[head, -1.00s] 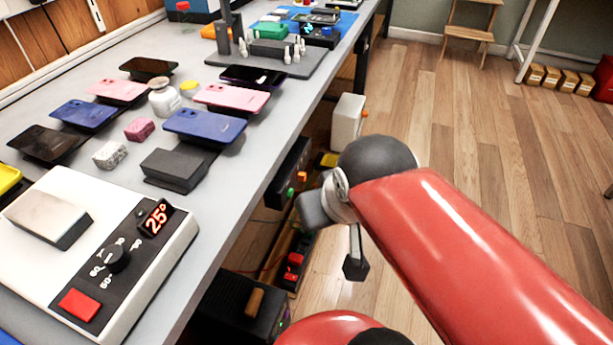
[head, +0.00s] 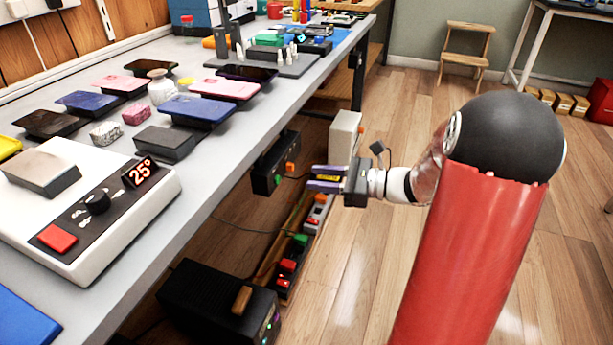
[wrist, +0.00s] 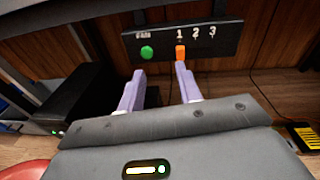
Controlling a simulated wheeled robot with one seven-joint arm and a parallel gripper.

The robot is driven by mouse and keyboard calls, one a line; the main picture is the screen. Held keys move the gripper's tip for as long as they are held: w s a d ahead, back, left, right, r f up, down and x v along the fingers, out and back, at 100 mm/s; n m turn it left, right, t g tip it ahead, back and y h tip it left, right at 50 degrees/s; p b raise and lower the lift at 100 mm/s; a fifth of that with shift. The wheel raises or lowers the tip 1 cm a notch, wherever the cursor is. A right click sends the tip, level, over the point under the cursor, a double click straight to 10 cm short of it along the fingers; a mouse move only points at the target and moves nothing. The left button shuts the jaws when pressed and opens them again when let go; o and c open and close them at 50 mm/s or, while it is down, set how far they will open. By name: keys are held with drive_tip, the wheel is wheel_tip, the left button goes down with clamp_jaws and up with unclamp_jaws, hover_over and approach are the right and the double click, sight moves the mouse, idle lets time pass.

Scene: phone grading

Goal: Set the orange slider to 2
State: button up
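A black panel (wrist: 215,43) fills the upper middle of the wrist view, with a green knob (wrist: 147,52) at left and the labels 1, 2, 3 at right. The orange slider (wrist: 180,52) sits under the 1. My gripper (wrist: 160,72) is open and empty, its two pale purple fingers pointing at the panel. The right finger's tip shows just below the slider; I cannot tell whether they touch. The left fingertip is below the green knob. In the head view the panel (head: 268,170) hangs under the table edge, and my gripper (head: 312,178) is to its right.
The grey table (head: 225,180) overhangs the panel and carries phones and a white device (head: 125,240) reading 25°. A black box (head: 215,305) and a power strip (head: 290,265) stand below. A white container (head: 345,138) is behind my gripper. Open floor lies right.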

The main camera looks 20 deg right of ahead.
sight(290, 166)
drive_tip(key=w+a+m+t, duration=0.1)
drive_tip(key=w+a+m, duration=0.1)
drive_tip(key=w, duration=0.3)
drive_tip(key=shift+w+a+f+t, duration=0.3)
drive_tip(key=shift+w+a+t, duration=0.1)
drive_tip(key=shift+a, duration=0.3)
drive_tip(key=shift+c, duration=0.3)
clamp_jaws()
